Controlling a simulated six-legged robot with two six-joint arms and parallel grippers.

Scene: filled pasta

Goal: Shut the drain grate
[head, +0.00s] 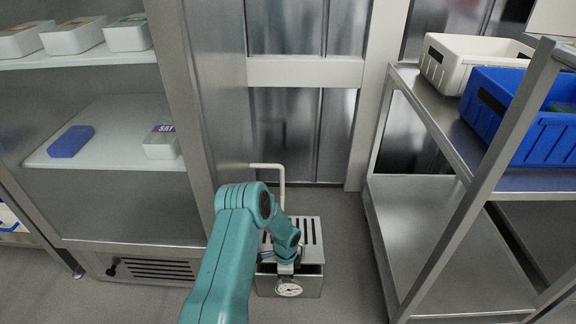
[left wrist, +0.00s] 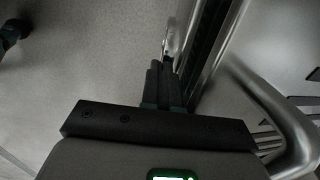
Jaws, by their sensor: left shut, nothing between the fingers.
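The drain is a low metal box (head: 312,284) on the floor. Its slotted metal grate (head: 312,233) shows at the top, partly hidden by my teal left arm; I cannot tell how far open it stands. My left gripper (head: 285,268) is over the left part of the box, its fingertips hard to make out there. In the left wrist view my left gripper (left wrist: 164,62) is shut and empty, its fingers close beside a long metal edge (left wrist: 205,55); contact is unclear. A round white dial (head: 289,289) shows at the box front. My right gripper is not in view.
A pale pipe (head: 281,180) bends down behind the box. A cabinet with white shelves (head: 110,155) stands at left. A metal rack (head: 440,235) with a white bin (head: 455,68) and a blue bin (head: 548,143) stands at right. Some floor is clear between box and rack.

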